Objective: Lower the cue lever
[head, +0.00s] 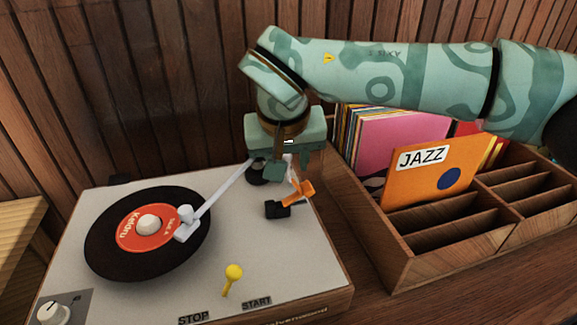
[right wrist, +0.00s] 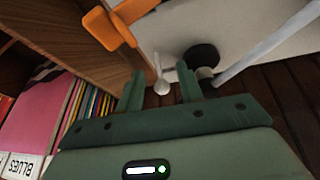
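The turntable (head: 240,250) stands on the wooden counter. An orange lever (head: 298,193), which looks like the cue lever, rises at a slant from a black block (head: 277,210) on the deck's right side. In the right wrist view the orange lever (right wrist: 112,24) lies beyond and left of the fingers. My right gripper (head: 288,166) is open above the deck's back right, behind the lever. In the right wrist view a thin white post (right wrist: 162,82) shows between its fingers (right wrist: 160,72). The white tonearm (head: 225,187) reaches over the black record (head: 108,243); I cannot tell whether its tip touches.
A wooden record crate (head: 400,265) stands right of the turntable with colourful sleeves and an orange JAZZ sleeve (head: 430,178). A yellow knobbed lever (head: 233,273) stands at the deck's front near the STOP and START labels. A plank wall (head: 100,90) rises behind.

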